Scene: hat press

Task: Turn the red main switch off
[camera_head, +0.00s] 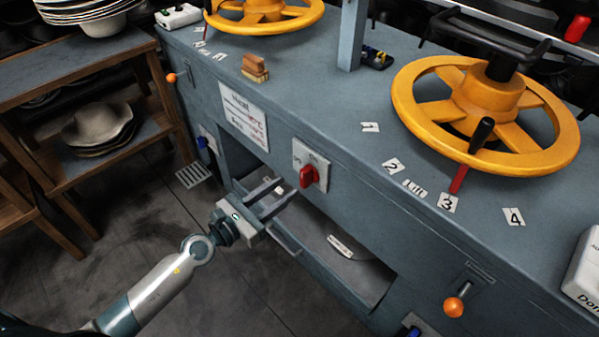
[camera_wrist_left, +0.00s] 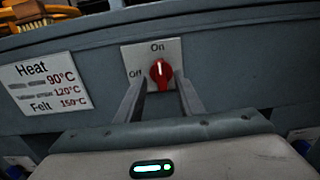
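The red main switch (camera_head: 309,177) is a rotary knob on a light plate (camera_head: 300,153) on the front of the blue-grey press. In the left wrist view the knob (camera_wrist_left: 160,73) has its white mark upright, toward "On"; "Off" is printed to its left. My left gripper (camera_head: 291,188) is just in front of the press, below and left of the knob in the head view. Its two fingers are apart and empty. In the left wrist view the fingertips (camera_wrist_left: 160,84) frame the knob from left and right; contact cannot be told. My right gripper is not in view.
A heat label (camera_head: 243,115) is left of the switch. An open recess (camera_head: 345,262) lies below it. An orange-tipped lever (camera_head: 453,307) sticks out at the lower right. Yellow handwheels (camera_head: 408,97) stand on top. A wooden shelf (camera_head: 100,115) with hats is at the left.

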